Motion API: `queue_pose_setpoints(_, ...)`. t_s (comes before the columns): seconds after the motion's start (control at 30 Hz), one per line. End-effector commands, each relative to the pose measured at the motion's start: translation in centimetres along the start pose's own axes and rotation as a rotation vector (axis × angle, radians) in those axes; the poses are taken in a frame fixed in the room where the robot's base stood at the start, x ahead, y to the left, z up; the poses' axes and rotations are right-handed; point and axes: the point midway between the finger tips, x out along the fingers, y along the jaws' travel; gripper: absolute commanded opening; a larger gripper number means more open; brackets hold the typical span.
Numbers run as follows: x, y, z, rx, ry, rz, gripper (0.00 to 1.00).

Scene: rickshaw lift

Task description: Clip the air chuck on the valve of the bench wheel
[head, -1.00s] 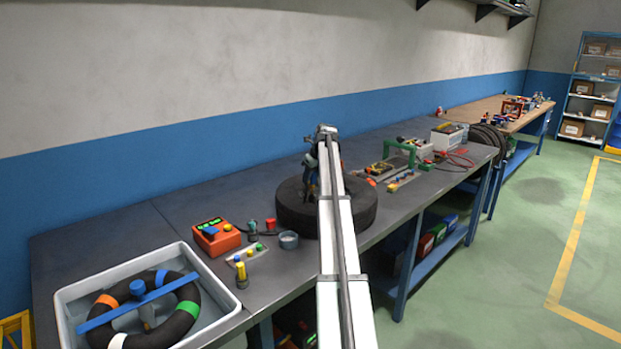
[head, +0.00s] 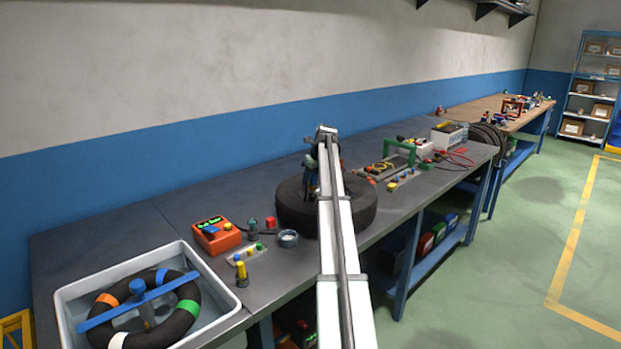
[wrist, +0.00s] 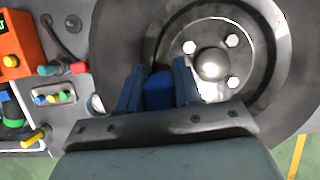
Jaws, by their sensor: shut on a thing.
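The bench wheel (head: 290,208) is a dark tyre lying flat on the grey bench. Its metal hub (wrist: 211,64) and wheel nuts show in the wrist view. My gripper (wrist: 159,68) is over the tyre, left of the hub in the wrist view. Its two blue fingers are shut on a blue block (wrist: 158,92), which looks like the air chuck. In the head view my arm hides part of the wheel, and the gripper (head: 311,180) shows only in part. I cannot make out the valve, or whether the chuck touches it.
An orange box (head: 217,237) with a green display and a dark hose stands left of the wheel. Nearby are a small cup (head: 289,239), a strip of coloured knobs (head: 246,252) and a yellow peg (head: 241,273). A water tray (head: 72,297) holds an inner tube. A green frame (head: 399,147) stands to the right.

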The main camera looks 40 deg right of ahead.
Motion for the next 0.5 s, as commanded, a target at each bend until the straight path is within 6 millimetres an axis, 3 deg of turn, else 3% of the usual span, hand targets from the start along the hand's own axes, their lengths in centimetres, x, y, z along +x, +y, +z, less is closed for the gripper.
queue_pose_setpoints(0.5,0.52,0.0,-0.22,0.0,-0.001,0.0,0.05)
